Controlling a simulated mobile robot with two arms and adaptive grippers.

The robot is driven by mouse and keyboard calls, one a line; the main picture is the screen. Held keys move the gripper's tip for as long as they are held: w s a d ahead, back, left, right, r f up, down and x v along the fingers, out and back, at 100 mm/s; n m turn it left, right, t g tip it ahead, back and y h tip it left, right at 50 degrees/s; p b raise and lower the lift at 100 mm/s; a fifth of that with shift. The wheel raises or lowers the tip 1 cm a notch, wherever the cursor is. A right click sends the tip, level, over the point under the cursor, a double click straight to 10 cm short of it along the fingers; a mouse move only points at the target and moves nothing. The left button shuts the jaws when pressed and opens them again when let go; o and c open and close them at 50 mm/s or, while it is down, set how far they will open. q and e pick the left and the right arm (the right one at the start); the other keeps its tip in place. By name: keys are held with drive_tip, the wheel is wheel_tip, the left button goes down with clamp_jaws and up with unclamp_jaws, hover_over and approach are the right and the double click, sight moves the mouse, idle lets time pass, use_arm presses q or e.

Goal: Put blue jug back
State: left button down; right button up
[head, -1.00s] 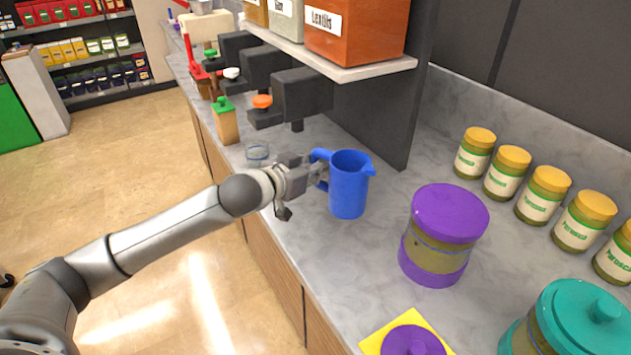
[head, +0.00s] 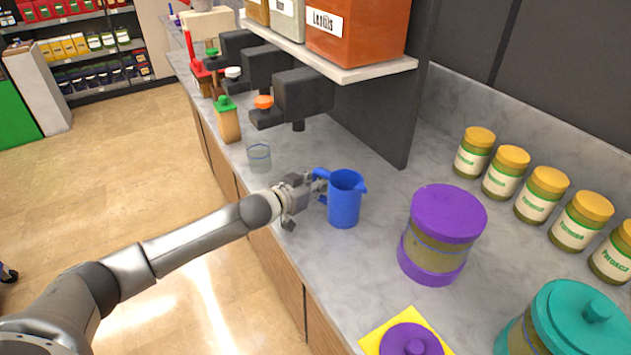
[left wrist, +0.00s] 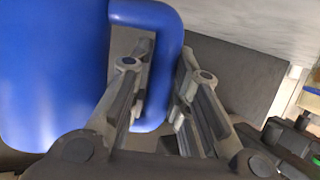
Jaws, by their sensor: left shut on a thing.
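The blue jug (head: 345,203) is upright at the counter, left of the purple-lidded jar. I cannot tell whether its base touches the counter. My left gripper (head: 316,187) comes in from the left and is shut on the jug's handle. In the left wrist view the jug (left wrist: 50,80) fills the left side, and its handle (left wrist: 169,60) passes between the fingers of my left gripper (left wrist: 160,95). My right gripper is not in view.
A clear glass (head: 258,156) stands on the counter (head: 300,245) behind the gripper. A purple-lidded jar (head: 440,235) stands right of the jug, with several yellow-lidded jars (head: 512,172) along the wall. Black dispensers (head: 300,95) and a shelf (head: 350,70) overhang the counter behind.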

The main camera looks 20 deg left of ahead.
use_arm(q)
drive_tip(key=shift+r, duration=0.15)
drive_tip(key=c, duration=1.8)
unclamp_jaws()
drive_tip(key=shift+f, duration=0.25)
drive_tip(key=o, duration=0.5)
drive_tip(key=shift+s, duration=0.1)
drive_tip(key=shift+c, duration=0.2)
drive_tip(key=shift+r, duration=0.2)
drive_tip(key=shift+s+a, duration=0.15)
drive_tip(key=shift+s, duration=0.3)
drive_tip(key=b+v, duration=0.2)
drive_tip(key=v, duration=0.9)
